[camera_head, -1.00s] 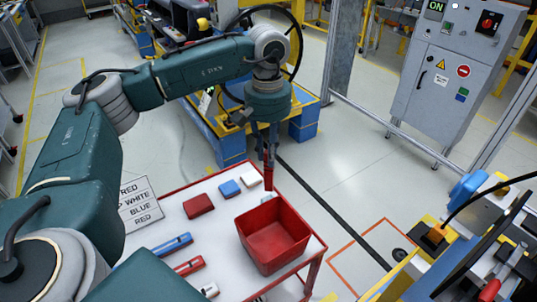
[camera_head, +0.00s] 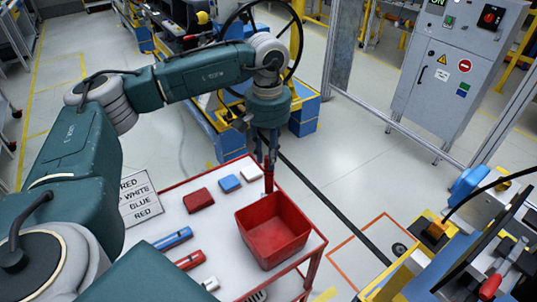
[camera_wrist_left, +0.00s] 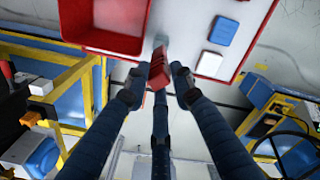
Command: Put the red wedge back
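My left gripper (camera_head: 268,160) points down over the back edge of the white-topped table (camera_head: 187,226), just behind the red bin. A narrow red piece, seemingly the red wedge (camera_head: 268,180), sits at its fingertips. In the left wrist view, the red wedge (camera_wrist_left: 158,75) lies between the dark fingers of the left gripper (camera_wrist_left: 159,86), which look closed around it. The wedge's lower end is partly hidden by the bin in the head view. My right gripper is not in view.
The open red bin (camera_head: 272,232) looks empty. Beside it lie a red block (camera_head: 199,200), a blue block (camera_head: 230,183) and a white block (camera_head: 251,173). Blue and red tool-like pieces lie in front. A sign (camera_head: 138,198) lists colours. A grey cabinet (camera_head: 445,85) stands back right.

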